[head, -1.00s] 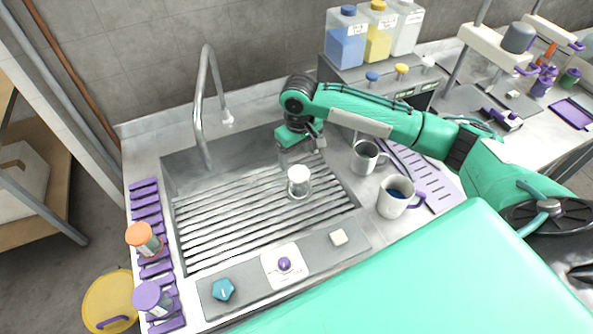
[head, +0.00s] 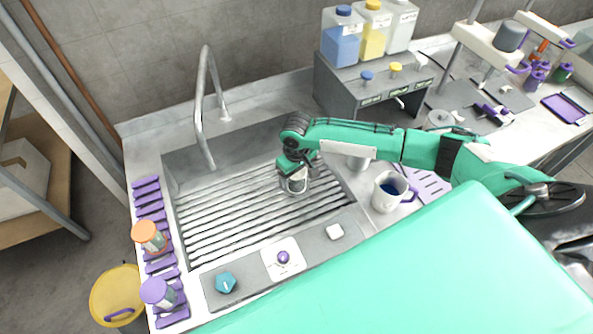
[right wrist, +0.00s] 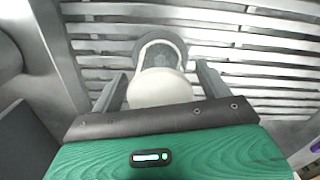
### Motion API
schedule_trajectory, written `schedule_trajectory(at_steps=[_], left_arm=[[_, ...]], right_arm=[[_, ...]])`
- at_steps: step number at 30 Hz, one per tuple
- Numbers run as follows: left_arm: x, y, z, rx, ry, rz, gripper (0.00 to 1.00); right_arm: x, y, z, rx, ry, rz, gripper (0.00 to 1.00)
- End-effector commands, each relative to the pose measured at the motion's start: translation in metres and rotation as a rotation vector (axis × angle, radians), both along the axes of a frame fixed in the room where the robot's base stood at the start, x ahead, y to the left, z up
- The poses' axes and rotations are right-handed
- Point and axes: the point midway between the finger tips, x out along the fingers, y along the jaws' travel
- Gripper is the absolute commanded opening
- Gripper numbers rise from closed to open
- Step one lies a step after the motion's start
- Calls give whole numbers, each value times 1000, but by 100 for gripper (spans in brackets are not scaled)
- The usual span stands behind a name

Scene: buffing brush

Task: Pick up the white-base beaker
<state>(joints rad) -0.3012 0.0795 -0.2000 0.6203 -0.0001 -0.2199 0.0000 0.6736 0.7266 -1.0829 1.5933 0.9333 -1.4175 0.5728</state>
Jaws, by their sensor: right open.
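The white-base beaker (right wrist: 160,88) stands on the slatted sink rack with its white end toward my right wrist camera and its clear glass rim beyond, against the slats. My right gripper (right wrist: 160,82) is open, with one finger on each side of the beaker; no firm contact can be made out. In the head view my right gripper (head: 294,186) is low over the rack and hides most of the beaker. My left gripper is not in view.
The slatted sink rack (head: 225,215) is otherwise clear. A faucet (head: 202,110) rises behind it. A mug with dark liquid (head: 387,192) stands right of the sink. Orange-capped (head: 148,232) and purple-capped (head: 157,292) beakers sit on the purple rack at left.

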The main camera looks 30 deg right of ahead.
Motion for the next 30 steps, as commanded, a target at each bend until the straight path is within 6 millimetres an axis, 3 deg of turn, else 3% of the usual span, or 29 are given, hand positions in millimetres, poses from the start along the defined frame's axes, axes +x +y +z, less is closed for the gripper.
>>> schedule_trajectory(at_steps=[3, 10, 23, 26, 30], left_arm=[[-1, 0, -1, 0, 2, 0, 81], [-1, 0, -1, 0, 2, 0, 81], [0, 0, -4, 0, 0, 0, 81], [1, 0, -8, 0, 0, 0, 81], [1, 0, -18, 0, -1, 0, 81]], right_arm=[[0, 0, 0, 0, 0, 0, 76], [0, 0, 0, 0, 0, 0, 32], [1, 0, 9, 2, -3, 0, 31], [1, 0, 22, 2, -4, 1, 31], [2, 0, 55, 1, -6, 1, 31]])
